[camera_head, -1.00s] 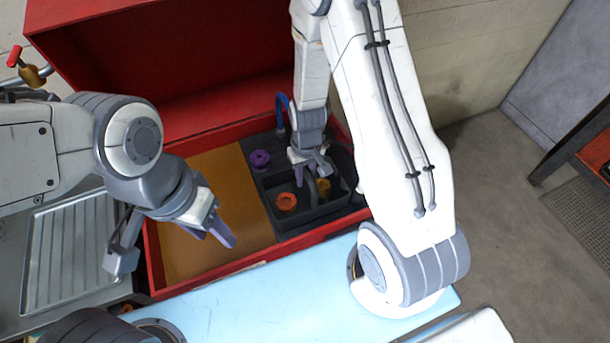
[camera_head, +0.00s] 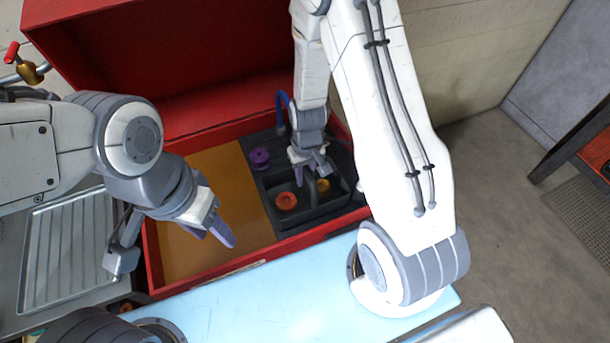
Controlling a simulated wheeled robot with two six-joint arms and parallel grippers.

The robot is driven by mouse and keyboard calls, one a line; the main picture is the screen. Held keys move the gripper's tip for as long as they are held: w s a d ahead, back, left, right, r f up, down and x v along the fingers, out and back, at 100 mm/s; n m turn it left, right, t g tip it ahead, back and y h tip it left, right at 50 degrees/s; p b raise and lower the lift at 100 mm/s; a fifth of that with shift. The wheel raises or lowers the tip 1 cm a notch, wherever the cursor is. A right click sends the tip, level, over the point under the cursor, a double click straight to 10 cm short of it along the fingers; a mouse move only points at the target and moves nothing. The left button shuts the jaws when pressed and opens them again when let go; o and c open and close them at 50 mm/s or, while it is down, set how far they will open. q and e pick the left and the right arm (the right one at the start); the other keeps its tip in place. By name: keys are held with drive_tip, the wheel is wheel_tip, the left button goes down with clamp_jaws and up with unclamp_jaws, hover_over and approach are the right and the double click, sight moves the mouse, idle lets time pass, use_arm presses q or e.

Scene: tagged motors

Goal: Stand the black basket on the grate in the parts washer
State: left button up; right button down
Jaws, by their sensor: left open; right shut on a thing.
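The black basket (camera_head: 320,212) is in the right part of the red parts washer (camera_head: 205,275), over the dark grate (camera_head: 266,180). An orange ring-shaped part (camera_head: 286,201) and a yellow part (camera_head: 322,185) lie inside it. My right gripper (camera_head: 312,178) is shut on the basket from above; its fingers partly hide the grip point. I cannot tell whether the basket's underside touches the grate. My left gripper (camera_head: 222,234) is open and empty, over the brown floor of the washer, left of the basket.
A purple part (camera_head: 259,158) is on the dark area behind the basket. A blue hose (camera_head: 281,108) rises at the washer's back. The raised red lid stands behind. A ribbed metal drainboard (camera_head: 65,240) is at left. The light blue surface (camera_head: 290,302) in front is mostly clear.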

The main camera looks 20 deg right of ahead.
drive_tip(key=shift+r, duration=0.1)
drive_tip(key=c, duration=0.6)
unclamp_jaws()
wheel_tip(320, 180, up, 10)
drive_tip(key=shift+d+r+b, duration=0.15)
drive_tip(key=shift+r+b, duration=0.1)
drive_tip(key=shift+b, duration=0.05)
drive_tip(key=shift+a+r, duration=0.25)
drive_tip(key=shift+a, duration=0.1)
drive_tip(key=s+a+r+n, duration=0.2)
drive_tip(key=s+a+r, duration=0.1)
drive_tip(key=s, duration=0.3)
drive_tip(key=s+a+r+n, duration=0.2)
drive_tip(key=s+a+r, duration=0.2)
drive_tip(key=s+a, duration=0.1)
drive_tip(key=s+a+r+n, duration=0.2)
drive_tip(key=s+a+r, duration=0.2)
drive_tip(key=s, duration=0.3)
drive_tip(key=shift+n+y, duration=0.4)
